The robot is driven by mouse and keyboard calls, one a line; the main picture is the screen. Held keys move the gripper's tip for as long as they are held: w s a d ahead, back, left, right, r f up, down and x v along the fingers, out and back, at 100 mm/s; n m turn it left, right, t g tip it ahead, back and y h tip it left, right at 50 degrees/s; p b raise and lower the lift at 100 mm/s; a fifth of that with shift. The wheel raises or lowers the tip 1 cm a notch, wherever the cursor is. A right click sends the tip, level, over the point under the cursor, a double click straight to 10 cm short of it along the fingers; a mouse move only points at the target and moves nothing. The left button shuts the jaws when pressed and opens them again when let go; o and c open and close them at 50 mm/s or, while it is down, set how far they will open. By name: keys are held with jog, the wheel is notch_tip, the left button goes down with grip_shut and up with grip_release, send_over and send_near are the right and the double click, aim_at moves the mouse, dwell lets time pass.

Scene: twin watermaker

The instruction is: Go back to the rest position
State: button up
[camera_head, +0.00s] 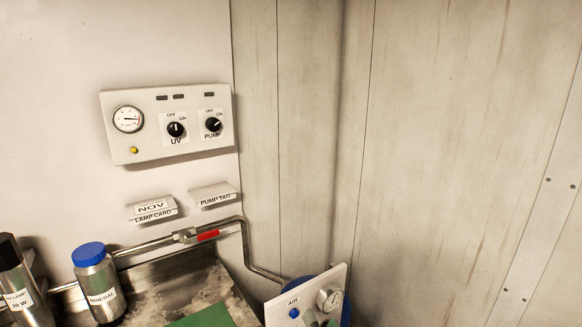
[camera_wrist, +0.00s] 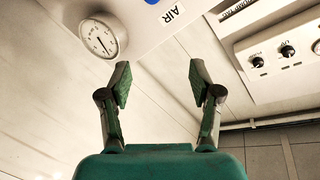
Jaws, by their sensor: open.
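My gripper (camera_wrist: 160,76) is open and empty in the wrist view, its two fingers spread apart above its green body. Beyond the fingers is the AIR panel, with its gauge (camera_wrist: 99,38) to the upper left and part of a blue button at the top edge. In the head view the AIR panel (camera_head: 283,312) stands at the bottom centre, with a blue button and a gauge.
A wall control box (camera_head: 180,151) has a gauge and UV and PUMP knobs. Below it are the LAMP CARD holder (camera_head: 152,209) and PUMP TAG holder (camera_head: 214,196). A pipe (camera_head: 153,246) runs behind the blue-capped MINERAL bottle (camera_head: 103,290) and lamp container (camera_head: 20,299). The right wall is bare.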

jog(key=s+d+f+h, duration=0.1)
jog(key=s+d+f, duration=0.2)
jog(key=s+f, duration=0.25)
jog(key=s+d+f+n+h, duration=0.1)
jog(key=s+d+f, duration=0.1)
jog(key=s+f, duration=0.35)
jog(key=s+d+f+h, duration=0.1)
jog(key=s+d+f, duration=0.2)
jog(key=s, duration=0.5)
jog(key=s+d+r+n+h, duration=0.1)
jog(key=s+d, duration=0.1)
jog(key=s, duration=1)
jog(key=s+d+r+n+g, duration=0.1)
jog(key=s+n, duration=0.1)
jog(key=s, duration=1.1)
jog(key=shift+d+h, duration=0.4)
jog(key=shift+r, duration=0.1)
